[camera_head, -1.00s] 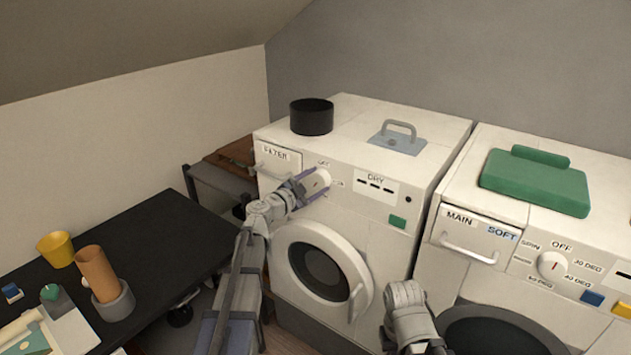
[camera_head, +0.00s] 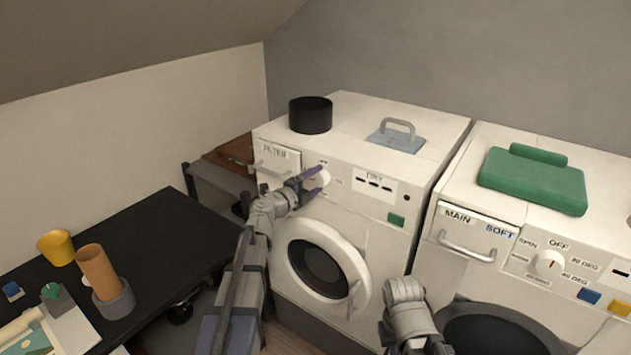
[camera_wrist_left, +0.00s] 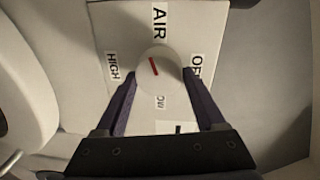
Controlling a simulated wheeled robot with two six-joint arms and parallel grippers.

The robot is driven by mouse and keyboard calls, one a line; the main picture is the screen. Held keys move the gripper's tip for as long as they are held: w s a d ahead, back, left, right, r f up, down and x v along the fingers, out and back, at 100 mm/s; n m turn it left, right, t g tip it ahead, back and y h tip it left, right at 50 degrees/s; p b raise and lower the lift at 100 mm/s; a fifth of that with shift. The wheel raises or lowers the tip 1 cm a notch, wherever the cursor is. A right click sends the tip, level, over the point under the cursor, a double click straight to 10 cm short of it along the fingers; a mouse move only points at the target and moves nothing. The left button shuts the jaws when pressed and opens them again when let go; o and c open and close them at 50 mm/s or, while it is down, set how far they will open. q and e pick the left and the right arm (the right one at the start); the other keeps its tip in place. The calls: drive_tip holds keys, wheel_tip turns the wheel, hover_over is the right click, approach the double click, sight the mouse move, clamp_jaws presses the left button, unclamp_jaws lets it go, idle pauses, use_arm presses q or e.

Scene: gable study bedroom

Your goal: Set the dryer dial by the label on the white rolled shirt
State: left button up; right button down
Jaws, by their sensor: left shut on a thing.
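The dryer (camera_head: 375,235) is the white machine at centre, with a round white dial (camera_head: 320,177) on its front panel. In the left wrist view the dial (camera_wrist_left: 159,72) has a red mark, slanted, its upper end leaning between HIGH and AIR, closer to AIR. The labels HIGH, AIR, OFF and a partly covered LOW surround it. My left gripper (camera_wrist_left: 160,90) is shut on the dial, one finger at each side. Only part of my right arm shows at the bottom; its fingers are out of frame.
A black pot (camera_head: 311,116) and a blue plate with a handle (camera_head: 396,141) are on the dryer top. The washer (camera_head: 590,235) stands right, bearing a green folded cloth (camera_head: 535,182). A black desk (camera_head: 165,235) at left holds a yellow cup (camera_head: 56,248) and an orange cylinder (camera_head: 98,272).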

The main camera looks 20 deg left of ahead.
use_arm(q)
drive_tip(key=shift+s, duration=0.1)
idle(0.3)
drive_tip(key=o, duration=1.3)
drive_tip(key=shift+o, duration=0.2)
drive_tip(key=v, duration=0.7)
drive_tip(key=shift+s+a+p, duration=0.15)
drive_tip(key=shift+s+p, duration=0.2)
drive_tip(key=shift+f, duration=0.1)
